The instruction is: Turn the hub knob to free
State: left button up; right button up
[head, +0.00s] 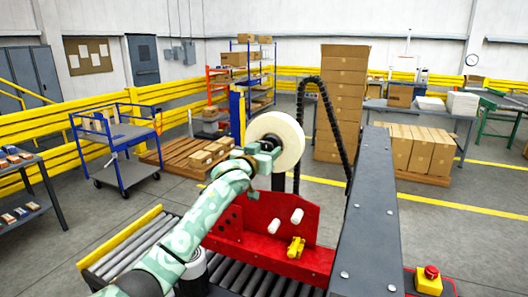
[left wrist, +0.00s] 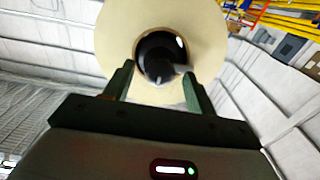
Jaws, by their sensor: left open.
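A large cream tape roll (head: 290,137) hangs above the red machine frame; it also fills the top of the left wrist view (left wrist: 215,45). In the left wrist view the black hub knob (left wrist: 160,48) sits in the roll's round centre hole, with a pale mark on it. My left gripper (head: 267,148) is in front of the roll's face and hides part of the hub in the head view. In the wrist view its two fingers (left wrist: 157,72) stand apart, one on each side of the hub; contact is unclear. My right gripper is not in view.
Below the roll are a red plate (head: 255,222) with white rollers, a yellow part (head: 296,247) and a roller conveyor (head: 125,250). A grey beam (head: 375,215) stands close on the right. A black cable chain (head: 335,115) arches behind the roll. A red stop button (head: 431,272) is at lower right.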

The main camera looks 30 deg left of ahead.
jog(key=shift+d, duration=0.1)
pick_arm(q)
jog(key=c, duration=1)
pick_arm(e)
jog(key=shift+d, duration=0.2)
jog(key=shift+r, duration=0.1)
